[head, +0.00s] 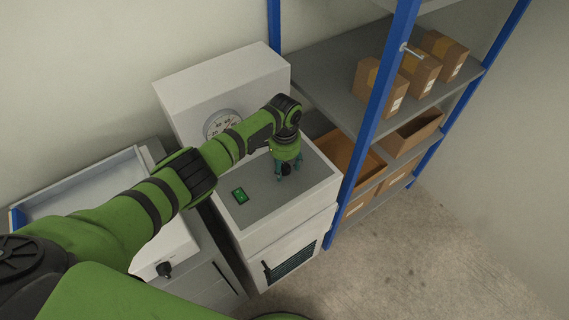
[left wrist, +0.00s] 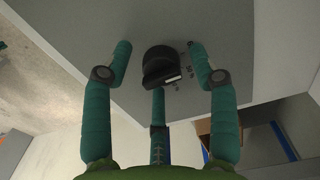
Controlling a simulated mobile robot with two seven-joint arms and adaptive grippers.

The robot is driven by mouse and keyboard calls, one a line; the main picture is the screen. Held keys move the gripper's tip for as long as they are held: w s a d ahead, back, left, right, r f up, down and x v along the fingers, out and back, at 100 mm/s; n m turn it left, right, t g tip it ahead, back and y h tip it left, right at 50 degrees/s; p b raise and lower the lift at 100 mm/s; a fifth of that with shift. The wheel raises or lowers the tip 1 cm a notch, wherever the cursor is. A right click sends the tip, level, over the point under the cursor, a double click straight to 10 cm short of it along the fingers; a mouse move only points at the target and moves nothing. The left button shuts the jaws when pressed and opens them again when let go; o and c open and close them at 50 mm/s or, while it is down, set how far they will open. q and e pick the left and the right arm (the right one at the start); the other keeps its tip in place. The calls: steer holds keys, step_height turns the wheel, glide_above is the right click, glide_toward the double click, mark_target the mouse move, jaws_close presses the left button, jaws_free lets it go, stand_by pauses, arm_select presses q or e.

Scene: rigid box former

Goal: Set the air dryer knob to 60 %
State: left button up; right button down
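The air dryer (head: 325,178) is a white cabinet with a grey top panel. Its black knob (head: 286,170) sits on that panel and shows large in the left wrist view (left wrist: 158,62). The knob has a white pointer mark at its lower right edge. Small dial numbers are printed to its right, too small to read surely. My left gripper (head: 287,172) is over the knob. In the left wrist view its teal fingers (left wrist: 160,70) are spread open on both sides and below the knob, with visible gaps at the sides. My right gripper is out of view.
A round gauge (head: 222,124) is on the dryer's raised back, partly behind my arm. A small green display (head: 240,195) lies on the panel. A blue-post shelf (head: 375,110) with cardboard boxes (head: 380,87) stands close on the right. Another machine with a black knob (head: 164,269) is left.

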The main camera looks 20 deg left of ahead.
mark_target(285, 165)
arm_select(q)
steer(key=shift+r, duration=0.1)
step_height(285, 165, up, 12)
stand_by(0.6)
stand_by(0.4)
